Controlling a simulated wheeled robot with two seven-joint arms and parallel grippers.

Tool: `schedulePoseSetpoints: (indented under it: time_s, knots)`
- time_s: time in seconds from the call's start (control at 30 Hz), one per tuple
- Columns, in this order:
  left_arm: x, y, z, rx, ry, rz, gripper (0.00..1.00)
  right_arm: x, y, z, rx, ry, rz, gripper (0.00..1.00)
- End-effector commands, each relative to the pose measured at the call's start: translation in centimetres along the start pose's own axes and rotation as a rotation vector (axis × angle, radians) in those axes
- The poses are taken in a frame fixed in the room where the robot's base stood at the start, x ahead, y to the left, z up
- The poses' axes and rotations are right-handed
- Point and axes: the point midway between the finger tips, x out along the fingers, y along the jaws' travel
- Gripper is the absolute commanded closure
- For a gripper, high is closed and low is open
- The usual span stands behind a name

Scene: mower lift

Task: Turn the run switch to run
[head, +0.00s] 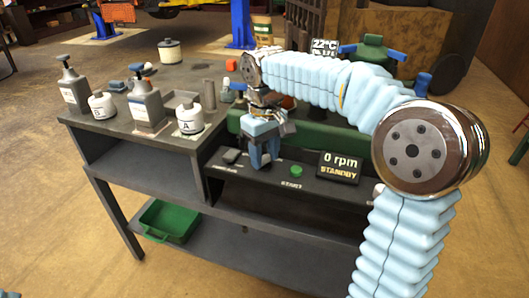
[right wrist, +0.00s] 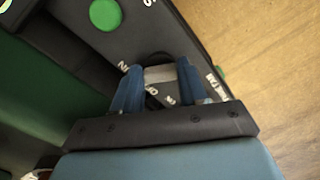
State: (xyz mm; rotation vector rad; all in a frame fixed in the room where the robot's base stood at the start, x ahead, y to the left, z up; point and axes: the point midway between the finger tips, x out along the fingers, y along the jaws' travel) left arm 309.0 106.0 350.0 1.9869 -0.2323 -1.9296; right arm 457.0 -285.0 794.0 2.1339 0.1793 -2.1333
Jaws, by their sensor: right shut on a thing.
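My right gripper (head: 262,163) reaches down to the dark control panel at the front of the bench. In the right wrist view its two blue fingers (right wrist: 159,72) are shut on the run switch (right wrist: 158,76), a dark round knob with a paler grip. White lettering lies around the knob, partly hidden by the fingers, so I cannot tell which mark it points to. In the head view the gripper hides the switch. The display (head: 339,167) reads 0 rpm and STANDBY.
Pump bottles (head: 147,105) and white jars (head: 190,118) stand on the bench top. A green tray (head: 170,221) sits on the lower shelf.

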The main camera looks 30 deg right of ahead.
Motion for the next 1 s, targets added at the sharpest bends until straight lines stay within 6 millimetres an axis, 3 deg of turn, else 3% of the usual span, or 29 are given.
schedulePoseSetpoints:
  time_s: [0.03, 0.2, 0.57, 0.67, 1.0]
  knots:
    - [0.0, 0.0, 0.0, 0.000, 0.000, 0.000, 0.57, 0.1, 0.0, 0.0, 0.002, -0.002, -0.001, 0.56]
    - [0.0, 0.0, 0.0, 0.000, 0.000, 0.000, 0.57, 0.1, 0.0, 0.0, 0.001, -0.001, 0.000, 0.32]
    - [-0.1, 0.1, 0.0, 0.000, 0.000, 0.000, 0.57, -0.7, 0.0, 0.0, 0.000, 0.000, 0.000, 0.32]
    - [-0.4, 0.2, 0.0, 0.000, 0.000, 0.000, 0.57, -2.3, 0.0, -0.1, 0.000, 0.002, 0.000, 0.32]
    - [-0.8, 0.3, 0.0, 0.001, -0.001, 0.001, 0.57, -10.4, 0.0, -0.1, 0.001, 0.003, 0.000, 0.32]
